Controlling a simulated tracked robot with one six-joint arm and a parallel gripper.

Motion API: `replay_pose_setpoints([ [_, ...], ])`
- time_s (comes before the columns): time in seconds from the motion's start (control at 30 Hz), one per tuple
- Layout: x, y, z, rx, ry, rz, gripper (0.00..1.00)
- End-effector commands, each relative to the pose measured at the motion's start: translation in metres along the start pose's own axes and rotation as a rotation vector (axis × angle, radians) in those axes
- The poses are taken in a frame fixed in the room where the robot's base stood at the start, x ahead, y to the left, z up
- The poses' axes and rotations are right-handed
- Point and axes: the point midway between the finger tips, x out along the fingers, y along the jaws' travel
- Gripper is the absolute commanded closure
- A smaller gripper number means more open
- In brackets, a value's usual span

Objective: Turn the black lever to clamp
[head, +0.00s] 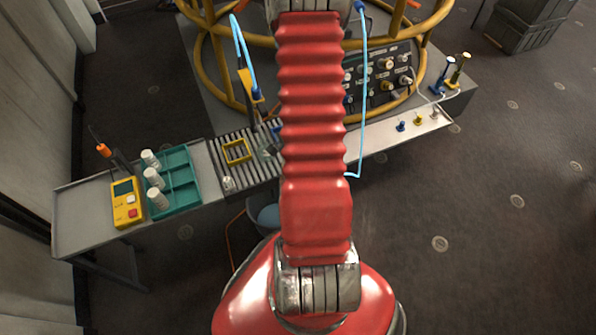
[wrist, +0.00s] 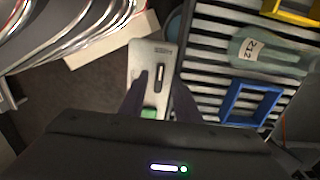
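In the wrist view a pale metal plate (wrist: 148,62) lies below my gripper. It carries a dark slot-like mark with a light line in it, a small dark label and a green patch (wrist: 149,112). I cannot tell for sure whether the dark mark is the black lever. My gripper (wrist: 157,103) shows as two dark fingers, apart, one on each side of the plate's near end. Nothing shows held between them, and I cannot tell whether they touch anything. In the head view my red arm hides the gripper and the area around it.
A slatted rack (wrist: 208,55) beside the plate bears a blue frame (wrist: 232,100), a yellow frame (wrist: 296,10) and a grey-green piece tagged 212 (wrist: 270,50). In the head view a teal tray (head: 178,203) with white cylinders and a yellow meter (head: 126,213) stand left. Yellow rails (head: 205,60) rise behind.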

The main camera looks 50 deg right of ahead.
Motion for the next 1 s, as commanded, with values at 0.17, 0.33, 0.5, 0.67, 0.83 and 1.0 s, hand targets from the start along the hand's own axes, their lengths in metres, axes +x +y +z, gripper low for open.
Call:
replay_pose_setpoints([
  [0.17,0.0062,0.0004,0.0000,0.000,0.000,0.001,0.70],
  [0.33,0.0062,0.0002,-0.0001,0.000,0.000,0.000,0.70],
  [0.5,0.0061,0.0002,-0.0002,0.001,0.000,0.000,0.77],
  [0.67,0.0060,0.0003,-0.0003,0.001,0.000,0.000,0.88],
  [0.83,0.0059,0.0000,-0.0004,0.001,0.000,-0.001,1.00],
  [1.0,0.0058,-0.0004,-0.0006,0.001,0.001,-0.002,1.00],
])
